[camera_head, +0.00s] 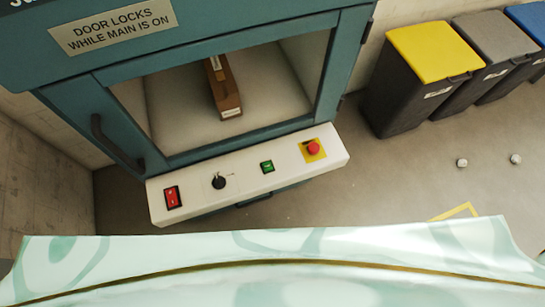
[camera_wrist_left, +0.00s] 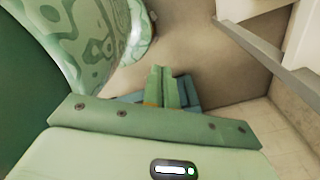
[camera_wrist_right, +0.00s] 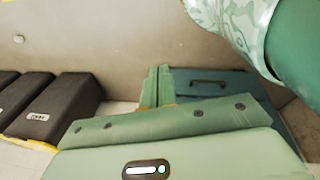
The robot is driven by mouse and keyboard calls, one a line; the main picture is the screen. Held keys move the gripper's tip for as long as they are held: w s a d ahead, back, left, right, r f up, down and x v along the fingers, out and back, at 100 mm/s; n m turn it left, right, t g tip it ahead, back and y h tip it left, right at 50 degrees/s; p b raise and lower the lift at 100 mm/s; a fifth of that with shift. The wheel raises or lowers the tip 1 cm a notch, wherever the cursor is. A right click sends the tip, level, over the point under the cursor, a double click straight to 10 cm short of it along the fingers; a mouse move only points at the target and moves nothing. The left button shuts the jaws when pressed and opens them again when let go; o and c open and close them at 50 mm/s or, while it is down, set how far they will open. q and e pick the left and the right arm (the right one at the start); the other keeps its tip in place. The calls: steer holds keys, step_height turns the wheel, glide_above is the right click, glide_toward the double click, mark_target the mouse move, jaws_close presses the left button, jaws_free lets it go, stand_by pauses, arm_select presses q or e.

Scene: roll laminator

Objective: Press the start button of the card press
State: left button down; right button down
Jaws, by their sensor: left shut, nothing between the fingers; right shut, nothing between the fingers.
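The card press is a teal machine (camera_head: 60,55) with a windowed door and a white control panel (camera_head: 240,178) along its front. On the panel, left to right, are a red rocker switch (camera_head: 172,197), a black knob (camera_head: 218,182), a small green button (camera_head: 267,166) and a red mushroom button (camera_head: 313,148) on a yellow plate. No button label is readable. My left gripper (camera_wrist_left: 162,75) is shut and empty in the left wrist view. My right gripper (camera_wrist_right: 157,75) is shut and empty in the right wrist view. Neither gripper shows in the head view, and neither is at the panel.
A brown block (camera_head: 223,88) lies behind the door window. A dark handle (camera_head: 112,142) is on the door's left. Bins with a yellow lid (camera_head: 430,50), grey lid (camera_head: 493,46) and blue lid stand at right. The right wrist view shows a teal front with a black handle (camera_wrist_right: 208,82).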

steer(key=w+a+r+n+t+b, duration=0.1)
steer(key=w+a+r+n+t, duration=0.1)
steer(key=w+r, duration=0.9)
steer(key=w+a+r+n+t, duration=0.25)
steer(key=w+r, duration=0.45)
steer(key=r, duration=0.8)
steer(key=w+a+r+n+y, duration=0.2)
steer(key=w+a+n+y, duration=0.15)
steer(key=a, duration=0.55)
steer(key=w+a+r+n+y, duration=0.2)
steer(key=a+n+y, duration=0.15)
steer(key=a, duration=0.65)
arm_select(q)
steer(key=shift+s+d+f, duration=0.1)
steer(key=shift+s+f, duration=0.15)
steer(key=shift+f, duration=0.45)
arm_select(e)
steer(key=w+f+n+g+y, duration=0.1)
steer(key=w+f+n+g, duration=0.1)
steer(key=f, duration=0.5)
steer(key=shift+w+d+f+n, duration=0.25)
steer(key=shift+w+f+n, duration=0.15)
steer(key=shift+w+n, duration=0.5)
